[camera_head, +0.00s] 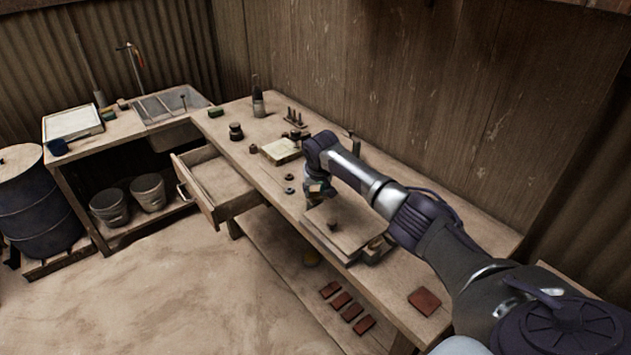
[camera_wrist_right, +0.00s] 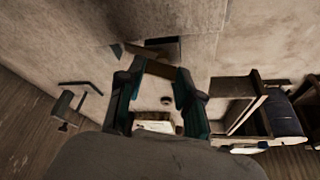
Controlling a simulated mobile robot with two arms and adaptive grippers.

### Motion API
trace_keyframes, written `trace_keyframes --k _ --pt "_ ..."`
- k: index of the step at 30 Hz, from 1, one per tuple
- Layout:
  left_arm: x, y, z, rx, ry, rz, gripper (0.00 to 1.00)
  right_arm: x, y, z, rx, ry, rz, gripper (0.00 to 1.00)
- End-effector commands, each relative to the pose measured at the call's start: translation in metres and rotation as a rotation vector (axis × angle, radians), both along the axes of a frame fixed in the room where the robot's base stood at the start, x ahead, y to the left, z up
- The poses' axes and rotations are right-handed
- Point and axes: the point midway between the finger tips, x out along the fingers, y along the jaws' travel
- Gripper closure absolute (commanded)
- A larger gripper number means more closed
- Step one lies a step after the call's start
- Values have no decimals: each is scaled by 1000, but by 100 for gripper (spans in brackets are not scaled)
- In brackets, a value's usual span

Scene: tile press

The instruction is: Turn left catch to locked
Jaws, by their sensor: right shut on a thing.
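The tile press (camera_head: 352,222) is a flat board-like plate with a small dark knob (camera_head: 333,225), lying on the workbench. My right gripper (camera_head: 314,198) is down at the press's far left edge, where the left catch is. It is shut on the left catch, which is mostly hidden by the gripper and too small to read its turn. In the right wrist view the two green-dark fingers (camera_wrist_right: 161,72) reach toward a brown piece between their tips. A second catch (camera_head: 376,244) shows at the press's near right edge. My left gripper is not in view.
An open drawer (camera_head: 215,186) juts from the bench front. Dark rings (camera_head: 289,183), a pale block (camera_head: 281,150) and small jars (camera_head: 236,131) stand left of the press. Reddish tiles (camera_head: 342,300) lie on the lower shelf, and one tile (camera_head: 424,301) on the bench.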

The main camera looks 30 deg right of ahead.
Motion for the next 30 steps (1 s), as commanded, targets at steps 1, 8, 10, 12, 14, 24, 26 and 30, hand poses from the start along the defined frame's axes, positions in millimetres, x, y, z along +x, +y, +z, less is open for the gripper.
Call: trace_keyframes --k 1,8,10,12,14,24,26,30 --pt "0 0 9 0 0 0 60 0 2 4 2 1 -45 100" --pt "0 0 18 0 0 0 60 1 3 2 2 1 -265 100" --pt "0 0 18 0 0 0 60 2 3 1 3 1 -330 100" --pt "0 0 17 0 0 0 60 2 3 0 1 0 -396 100" --pt "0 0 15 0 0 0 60 2 3 -1 3 0 -451 100" --pt "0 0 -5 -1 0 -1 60 3 3 -3 2 -1 -704 100" --pt "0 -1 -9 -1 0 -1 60 4 3 -2 1 -1 -735 100" --pt "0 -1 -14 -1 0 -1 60 3 3 -1 0 -1 -792 100"
